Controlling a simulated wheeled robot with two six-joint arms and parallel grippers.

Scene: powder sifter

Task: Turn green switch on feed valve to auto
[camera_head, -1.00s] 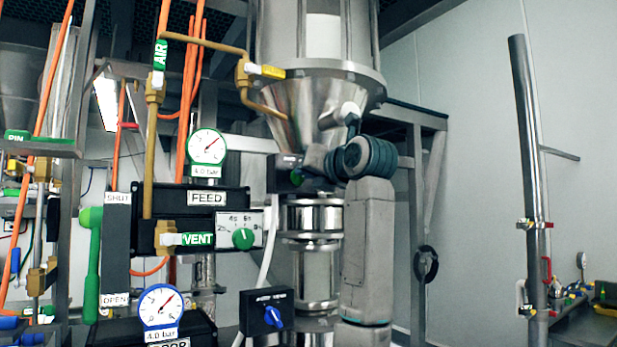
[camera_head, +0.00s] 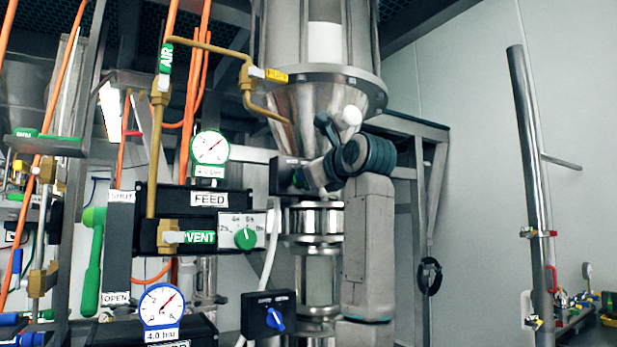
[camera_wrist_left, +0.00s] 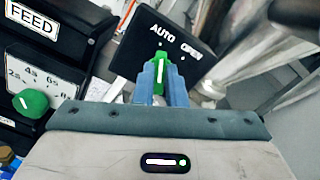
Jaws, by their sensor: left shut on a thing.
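The green switch (camera_wrist_left: 159,58) sits on a black box (camera_wrist_left: 128,56) marked AUTO and OPEN in the left wrist view. My left gripper (camera_wrist_left: 161,72) is shut on the switch, with a blue finger on either side. The white line on the switch runs towards the dot under AUTO. In the head view, the black box (camera_head: 284,175) is beside the steel cone, and my wrist hides most of the switch. My right gripper is in neither view.
The FEED panel (camera_head: 170,203) with a green dial (camera_head: 245,238) and a gauge (camera_head: 210,147) is left of the box. A box with a blue switch (camera_head: 275,318) is below. The steel cone (camera_head: 285,100) is close above my wrist. Free room lies to the right.

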